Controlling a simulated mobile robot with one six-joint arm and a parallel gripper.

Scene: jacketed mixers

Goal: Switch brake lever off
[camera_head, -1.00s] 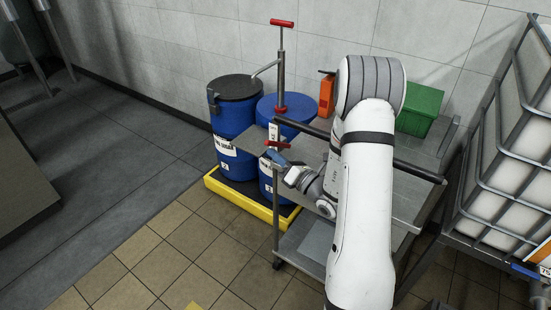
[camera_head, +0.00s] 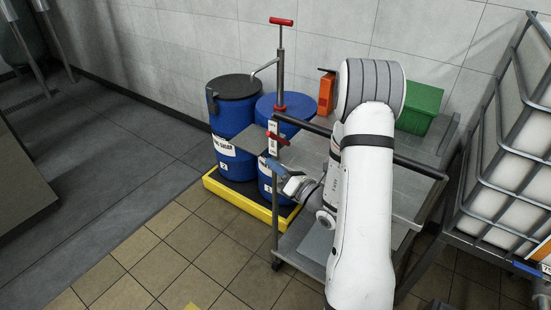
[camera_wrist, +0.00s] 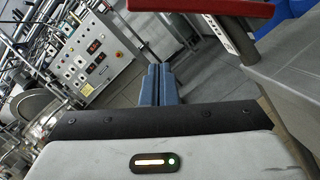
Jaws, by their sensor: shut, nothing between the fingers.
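The red brake lever (camera_head: 278,139) sits on the front corner post of the grey cart, by a white label strip (camera_head: 272,127). In the head view it slants slightly down to the right. In the wrist view the closed fingers (camera_wrist: 157,77) point toward the floor, and the red lever (camera_wrist: 205,6) crosses the top edge, only partly in view. The label (camera_wrist: 216,36) shows below it, its text too small to read.
The grey cart (camera_head: 400,190) carries a green bin (camera_head: 420,108) and an orange container (camera_head: 326,95). Blue drums (camera_head: 232,120) stand on a yellow spill pallet (camera_head: 235,205) behind left. A caged white tank (camera_head: 510,150) is at right. Floor at left is clear.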

